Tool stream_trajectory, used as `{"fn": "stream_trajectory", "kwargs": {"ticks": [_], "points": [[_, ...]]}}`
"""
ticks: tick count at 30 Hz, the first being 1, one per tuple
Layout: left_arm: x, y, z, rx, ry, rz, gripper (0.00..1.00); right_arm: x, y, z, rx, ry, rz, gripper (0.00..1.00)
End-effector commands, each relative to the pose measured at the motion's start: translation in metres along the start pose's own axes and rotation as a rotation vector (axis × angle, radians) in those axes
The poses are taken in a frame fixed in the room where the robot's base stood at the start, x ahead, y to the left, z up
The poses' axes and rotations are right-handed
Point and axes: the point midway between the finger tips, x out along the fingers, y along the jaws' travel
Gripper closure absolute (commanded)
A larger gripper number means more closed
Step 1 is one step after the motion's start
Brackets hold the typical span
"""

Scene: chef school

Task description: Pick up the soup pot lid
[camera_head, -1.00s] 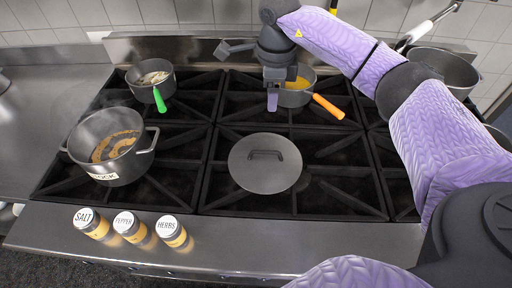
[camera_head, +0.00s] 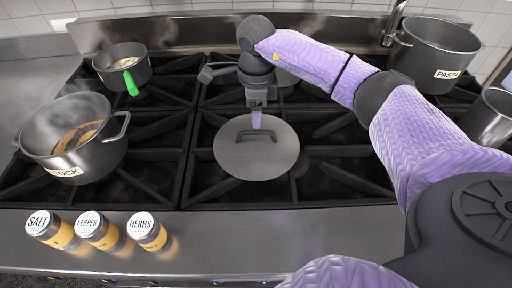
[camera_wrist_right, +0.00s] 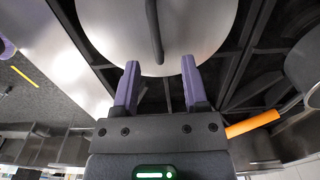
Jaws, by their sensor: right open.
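The soup pot lid (camera_head: 256,163) is a grey round disc with a dark bar handle (camera_head: 257,134). It lies flat on the stove grate, left of my right arm. In the right wrist view the lid (camera_wrist_right: 195,35) fills the top, with its handle (camera_wrist_right: 154,30) running up from between and beyond the fingers. My right gripper (camera_head: 256,120) points down over the far part of the lid, close to the handle. Its purple fingers (camera_wrist_right: 160,88) are apart with nothing between them. I cannot tell whether the fingertips touch the lid. My left gripper is not in view.
A stock pot (camera_head: 110,152) stands left on the stove, with a green-handled saucepan (camera_head: 112,68) behind it. Salt (camera_head: 58,234), pepper (camera_head: 105,237) and herbs (camera_head: 153,238) jars line the front edge. A pasta pot (camera_head: 425,60) stands back right. An orange handle (camera_wrist_right: 252,124) shows beside the gripper.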

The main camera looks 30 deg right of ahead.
Motion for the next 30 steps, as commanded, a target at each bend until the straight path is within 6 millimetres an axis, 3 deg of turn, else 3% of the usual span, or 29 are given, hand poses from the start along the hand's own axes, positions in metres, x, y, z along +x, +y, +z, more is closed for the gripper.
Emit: {"fn": "stream_trajectory", "kwargs": {"ticks": [9, 17, 25, 30], "points": [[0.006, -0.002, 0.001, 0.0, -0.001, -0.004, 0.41, 0.057, 0.005, -0.001, 0.001, 0.0, 0.001, 0.43], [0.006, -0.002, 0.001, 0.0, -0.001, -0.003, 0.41, 0.063, 0.005, -0.001, 0.0, -0.001, -0.001, 0.43], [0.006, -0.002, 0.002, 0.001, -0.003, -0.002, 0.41, 0.062, 0.004, -0.001, 0.0, -0.001, -0.001, 0.96], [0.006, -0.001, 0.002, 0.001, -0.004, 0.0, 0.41, 0.062, 0.004, -0.001, 0.0, -0.001, -0.001, 1.0]]}}
